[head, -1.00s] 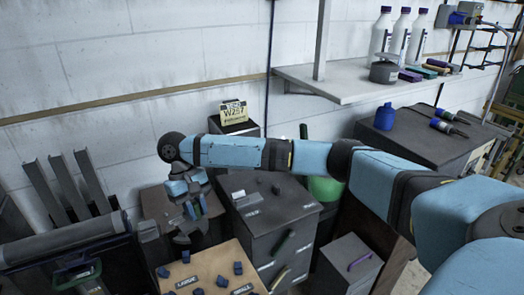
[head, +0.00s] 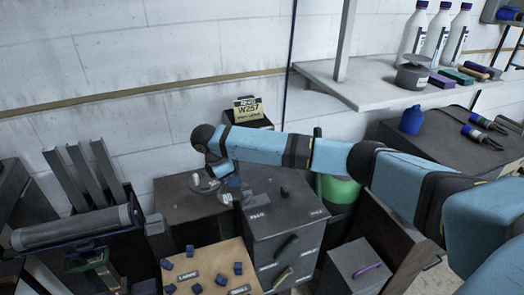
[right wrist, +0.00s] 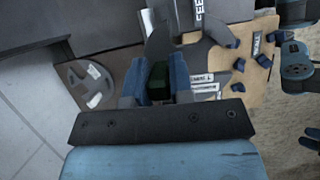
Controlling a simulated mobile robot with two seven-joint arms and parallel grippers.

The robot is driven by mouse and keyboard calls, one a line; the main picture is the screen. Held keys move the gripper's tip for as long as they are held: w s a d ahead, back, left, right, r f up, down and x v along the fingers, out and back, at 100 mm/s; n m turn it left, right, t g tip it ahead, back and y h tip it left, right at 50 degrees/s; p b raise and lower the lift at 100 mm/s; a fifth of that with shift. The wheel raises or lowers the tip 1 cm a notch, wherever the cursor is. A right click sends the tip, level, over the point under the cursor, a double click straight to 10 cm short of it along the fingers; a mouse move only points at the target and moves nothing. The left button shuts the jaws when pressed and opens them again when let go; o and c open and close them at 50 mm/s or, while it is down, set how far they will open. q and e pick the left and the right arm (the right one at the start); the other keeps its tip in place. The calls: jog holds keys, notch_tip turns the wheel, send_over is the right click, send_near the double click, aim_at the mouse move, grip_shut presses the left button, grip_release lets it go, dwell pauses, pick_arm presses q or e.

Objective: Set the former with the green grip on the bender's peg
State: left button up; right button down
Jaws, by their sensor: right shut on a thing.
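My right gripper (right wrist: 157,85) is shut on a dark green block, the green grip (right wrist: 159,80), seen between its blue fingers in the right wrist view. A dark grey part shows just beyond the fingers; how much of the former it is, I cannot tell. In the head view the right gripper (head: 230,187) is over the dark bench, by the left edge of the grey cabinet top. A pale grey rounded piece (head: 204,183) with cutouts shows beside it, also in the right wrist view (right wrist: 86,84). I cannot make out the bender's peg for certain.
A wooden board (head: 212,258) with several blue blocks stands in front. The grey cabinet (head: 288,225) has coloured drawer handles and a small dark upright piece (head: 285,191) on top. Grey channels (head: 88,178) stand at left. A shelf (head: 375,92) holds bottles.

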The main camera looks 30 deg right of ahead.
jog(key=w+d+n+t+y+p, duration=0.2)
jog(key=d+n+t+p, duration=0.1)
jog(key=d+n, duration=0.5)
jog(key=w+d+n+t+y+p, duration=0.1)
jog(key=w+d+n+t+p, duration=0.15)
jog(key=d+n, duration=0.6)
jog(key=a+f+b, duration=0.1)
jog(key=a+f+n+b, duration=0.1)
jog(key=f+b, duration=0.1)
jog(key=a+f+n+b, duration=0.1)
jog(key=f+b, duration=0.1)
jog(key=shift+f, duration=0.25)
jog(key=shift+f+b, duration=0.35)
jog(key=shift+f, duration=0.65)
jog(key=shift+w+p, duration=0.15)
jog(key=shift+p, duration=0.25)
jog(key=shift+f, duration=0.15)
jog(key=c, duration=0.9)
grip_release()
jog(key=shift+f, duration=0.1)
